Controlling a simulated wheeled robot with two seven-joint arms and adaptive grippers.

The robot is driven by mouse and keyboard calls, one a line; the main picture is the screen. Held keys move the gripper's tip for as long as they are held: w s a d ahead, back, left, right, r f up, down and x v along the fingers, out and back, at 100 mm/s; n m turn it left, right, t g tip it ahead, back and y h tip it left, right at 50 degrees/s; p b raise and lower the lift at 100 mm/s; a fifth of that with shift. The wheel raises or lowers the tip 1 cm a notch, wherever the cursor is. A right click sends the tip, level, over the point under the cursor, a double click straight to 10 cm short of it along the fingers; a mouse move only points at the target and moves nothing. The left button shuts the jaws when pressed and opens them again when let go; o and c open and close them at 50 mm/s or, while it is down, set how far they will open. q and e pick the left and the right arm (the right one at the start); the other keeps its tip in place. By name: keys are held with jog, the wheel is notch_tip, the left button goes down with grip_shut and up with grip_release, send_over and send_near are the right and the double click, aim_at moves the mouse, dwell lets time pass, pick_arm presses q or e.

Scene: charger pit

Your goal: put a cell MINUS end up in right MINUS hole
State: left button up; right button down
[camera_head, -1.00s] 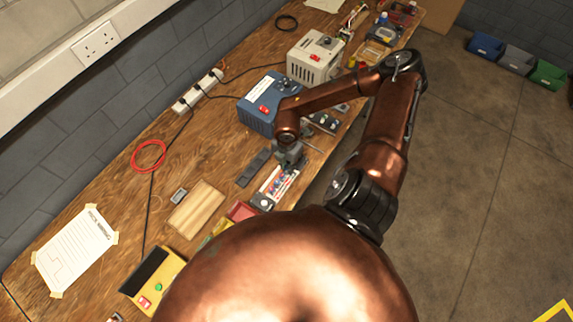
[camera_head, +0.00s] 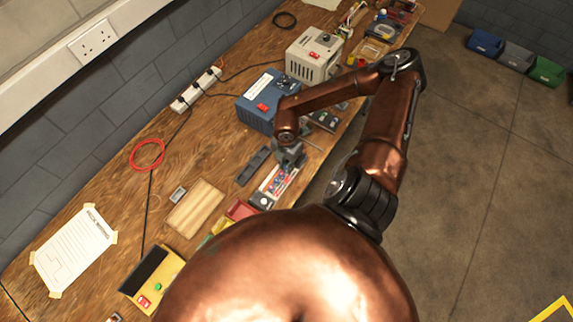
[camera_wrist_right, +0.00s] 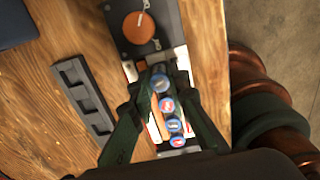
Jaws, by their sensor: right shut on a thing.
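My right gripper (camera_head: 292,163) points down over a pale tray (camera_head: 265,198) that holds a row of cells. My left gripper is not in view.
A dark slotted rack (camera_wrist_right: 83,95) lies left of the tray. A dark box with an orange dial (camera_wrist_right: 138,28) stands beyond it. A blue unit (camera_head: 258,112) and a wooden block (camera_head: 195,207) are nearby on the bench. The bench edge is close on the right.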

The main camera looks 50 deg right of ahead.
jog(key=shift+f, duration=0.15)
jog(key=c, duration=1.8)
grip_release()
jog(key=shift+o, duration=0.2)
jog(key=shift+r+p, duration=2.45)
jog(key=shift+r, duration=1.1)
jog(key=shift+f, duration=0.1)
